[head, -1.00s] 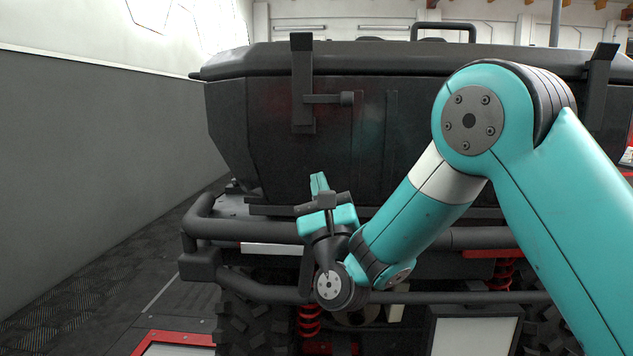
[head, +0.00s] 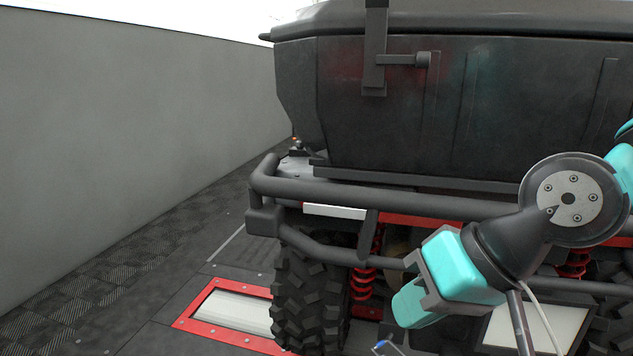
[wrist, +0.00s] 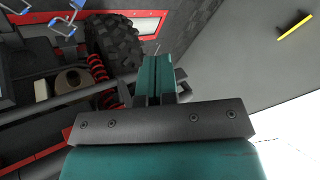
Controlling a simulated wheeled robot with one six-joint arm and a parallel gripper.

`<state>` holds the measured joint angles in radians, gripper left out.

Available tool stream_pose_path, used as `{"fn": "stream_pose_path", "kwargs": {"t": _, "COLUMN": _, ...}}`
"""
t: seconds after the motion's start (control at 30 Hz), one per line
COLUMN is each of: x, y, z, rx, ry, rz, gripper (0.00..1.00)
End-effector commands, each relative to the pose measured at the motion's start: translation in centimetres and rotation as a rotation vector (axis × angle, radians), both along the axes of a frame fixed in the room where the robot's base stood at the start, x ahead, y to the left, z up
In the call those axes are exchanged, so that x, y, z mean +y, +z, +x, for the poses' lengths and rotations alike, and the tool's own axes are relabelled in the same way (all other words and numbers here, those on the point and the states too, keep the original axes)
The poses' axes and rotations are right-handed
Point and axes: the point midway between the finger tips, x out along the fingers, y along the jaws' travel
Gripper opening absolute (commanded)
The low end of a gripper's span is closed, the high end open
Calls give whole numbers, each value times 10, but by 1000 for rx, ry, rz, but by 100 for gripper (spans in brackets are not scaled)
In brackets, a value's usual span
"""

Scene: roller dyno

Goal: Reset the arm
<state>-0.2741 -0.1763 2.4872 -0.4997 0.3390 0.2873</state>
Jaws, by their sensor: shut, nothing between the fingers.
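My arm's wrist with its teal gripper (head: 408,306) hangs at the lower right in the head view, in front of the vehicle's rear. The gripper points down and to the left. In the wrist view, the two teal fingers (wrist: 158,72) lie side by side with no gap, shut and empty. Most of the arm beyond the wrist joint is outside the head view.
A dark vehicle (head: 500,110) with a tubular bumper (head: 400,196) stands close behind my wrist. Its knobbly tyre (head: 310,290) is beside a red-framed roller (head: 235,312). Blue clip-like parts (wrist: 62,25) show in the wrist view. A grey wall (head: 120,140) bounds the left.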

Motion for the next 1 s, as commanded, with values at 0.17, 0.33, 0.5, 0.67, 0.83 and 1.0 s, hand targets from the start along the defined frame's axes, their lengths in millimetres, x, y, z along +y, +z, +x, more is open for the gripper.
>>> {"fn": "stream_pose_path", "kwargs": {"t": 0.17, "x": -34, "y": -12, "z": -60, "rx": 69, "ry": 262, "rz": -203, "gripper": 0}}
{"fn": "stream_pose_path", "kwargs": {"t": 0.33, "x": -46, "y": 23, "z": -78, "rx": 102, "ry": 355, "rz": -260, "gripper": 0}}
{"fn": "stream_pose_path", "kwargs": {"t": 0.5, "x": -45, "y": 68, "z": -78, "rx": 103, "ry": 353, "rz": -259, "gripper": 0}}
{"fn": "stream_pose_path", "kwargs": {"t": 0.67, "x": -45, "y": 121, "z": -78, "rx": 102, "ry": 352, "rz": -259, "gripper": 0}}
{"fn": "stream_pose_path", "kwargs": {"t": 0.83, "x": -45, "y": 161, "z": -78, "rx": 102, "ry": 352, "rz": -259, "gripper": 0}}
{"fn": "stream_pose_path", "kwargs": {"t": 1.0, "x": -45, "y": 174, "z": -78, "rx": 103, "ry": 351, "rz": -259, "gripper": 0}}
